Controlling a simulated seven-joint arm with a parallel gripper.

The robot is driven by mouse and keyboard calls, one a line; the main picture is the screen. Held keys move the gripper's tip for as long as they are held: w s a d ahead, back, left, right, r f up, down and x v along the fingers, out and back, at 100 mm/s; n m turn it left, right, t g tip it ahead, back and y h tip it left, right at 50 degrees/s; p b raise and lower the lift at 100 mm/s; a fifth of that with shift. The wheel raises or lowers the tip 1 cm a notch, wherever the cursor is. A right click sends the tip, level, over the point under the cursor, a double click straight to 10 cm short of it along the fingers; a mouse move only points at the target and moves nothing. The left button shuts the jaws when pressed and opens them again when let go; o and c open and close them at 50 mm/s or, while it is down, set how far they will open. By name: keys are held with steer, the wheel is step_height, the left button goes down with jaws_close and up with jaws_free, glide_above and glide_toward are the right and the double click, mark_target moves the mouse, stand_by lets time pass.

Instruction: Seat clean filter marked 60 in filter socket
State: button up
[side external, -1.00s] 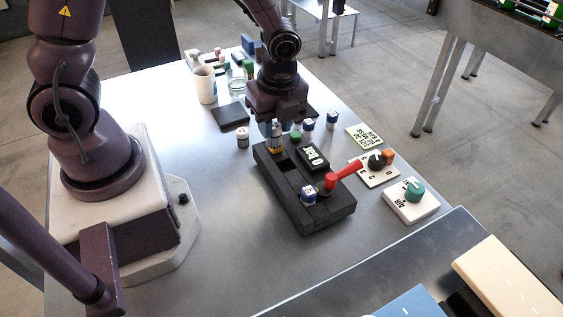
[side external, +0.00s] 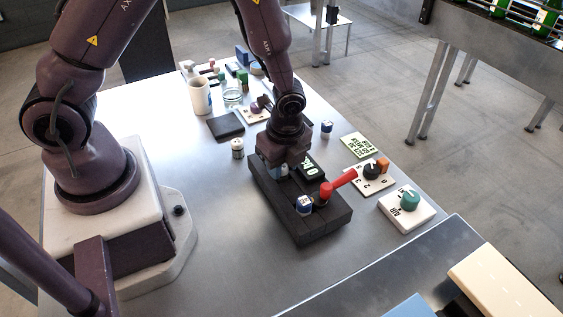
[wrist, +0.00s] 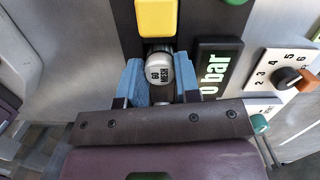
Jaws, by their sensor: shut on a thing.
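My gripper (wrist: 158,82) is shut on a white-topped filter (wrist: 159,68) whose cap reads as 60 MESH, between its blue fingers. In the side view my gripper (side external: 277,168) is low over the far part of a black block (side external: 318,230), and the filter is mostly hidden. A yellow part (wrist: 157,17) lies just ahead of the filter in the wrist view. The socket under the filter is hidden, so I cannot tell how deep the filter sits.
A display reading 0 bar (wrist: 218,70) is right of the filter. Dial plates with a black knob (side external: 371,171) and a teal knob (side external: 409,201) lie to the right. A white mug (side external: 200,97), a dark pad (side external: 226,126) and a small canister (side external: 237,149) stand behind left.

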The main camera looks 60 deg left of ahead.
steer(key=shift+f, duration=0.15)
steer(key=o, duration=0.7)
step_height(320, 180, up, 12)
steer(key=d, duration=0.1)
step_height(320, 180, up, 12)
steer(key=n+t, duration=0.3)
steer(key=n, duration=0.6)
glide_above(285, 170)
steer(key=s+a, duration=0.2)
steer(key=s, duration=0.3)
steer(key=shift+s+a+r+n+t+h, duration=0.2)
steer(key=shift+s+r+n+t, duration=0.25)
steer(key=shift+s+r+n, duration=0.6)
steer(key=shift+s+a+r+n+t+h, duration=0.1)
steer(key=shift+s+r+n+t+h, duration=0.15)
steer(key=shift+s+r+n+t, duration=0.75)
steer(key=shift+s+a+r+n+g+h, duration=0.2)
steer(key=shift+s+r+n, duration=0.45)
steer(key=shift+s+n, duration=0.9)
steer(key=shift+w, duration=0.1)
